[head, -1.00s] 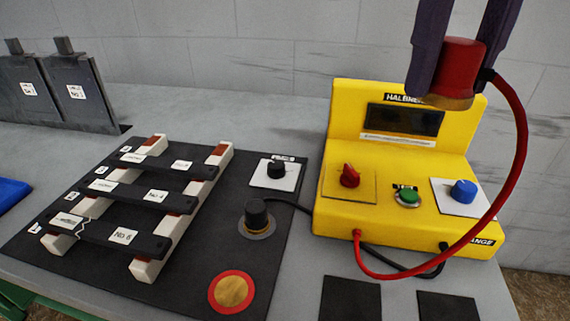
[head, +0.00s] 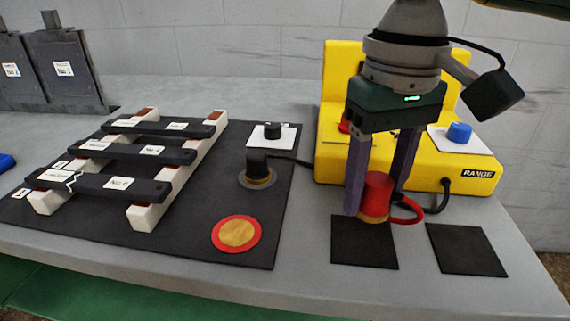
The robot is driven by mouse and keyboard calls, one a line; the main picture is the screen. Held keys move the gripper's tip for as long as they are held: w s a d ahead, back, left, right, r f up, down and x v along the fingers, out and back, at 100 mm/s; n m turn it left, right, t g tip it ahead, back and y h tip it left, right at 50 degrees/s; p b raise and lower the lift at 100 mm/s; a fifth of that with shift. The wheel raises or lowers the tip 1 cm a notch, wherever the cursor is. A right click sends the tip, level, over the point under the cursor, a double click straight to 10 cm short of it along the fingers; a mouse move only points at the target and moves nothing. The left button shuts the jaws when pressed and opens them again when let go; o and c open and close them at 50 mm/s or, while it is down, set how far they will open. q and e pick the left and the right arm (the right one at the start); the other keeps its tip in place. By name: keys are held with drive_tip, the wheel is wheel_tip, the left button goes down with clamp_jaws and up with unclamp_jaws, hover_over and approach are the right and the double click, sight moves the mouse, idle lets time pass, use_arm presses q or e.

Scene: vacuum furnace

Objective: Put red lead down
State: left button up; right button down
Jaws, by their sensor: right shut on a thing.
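The red lead's plug (head: 376,193), a red cylinder with a brassy lower rim, is held between the purple fingers of my right gripper (head: 378,192). It is upright over the back part of the left black square pad (head: 364,243). I cannot tell whether its bottom touches the pad. Its red cable (head: 408,212) loops to the right towards the yellow meter (head: 483,172). My gripper and wrist hide much of the meter, including its screen. My left gripper is not in view.
A second black pad (head: 466,250) lies bare to the right. On the dark mat (head: 120,238) are a red-ringed brass contact (head: 237,233), a black plug (head: 258,167), a black knob (head: 272,131) and a rack with several dark bars (head: 140,151). Grey plates (head: 75,75) stand at the back left.

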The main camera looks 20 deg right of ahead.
sight(363, 238)
wheel_tip(363, 238, down, 4)
drive_tip(key=shift+f+b, duration=0.25)
drive_tip(key=shift+b, duration=0.25)
drive_tip(key=shift+f, duration=0.1)
drive_tip(key=shift+f, duration=0.15)
drive_tip(key=shift+c, duration=1.3)
unclamp_jaws()
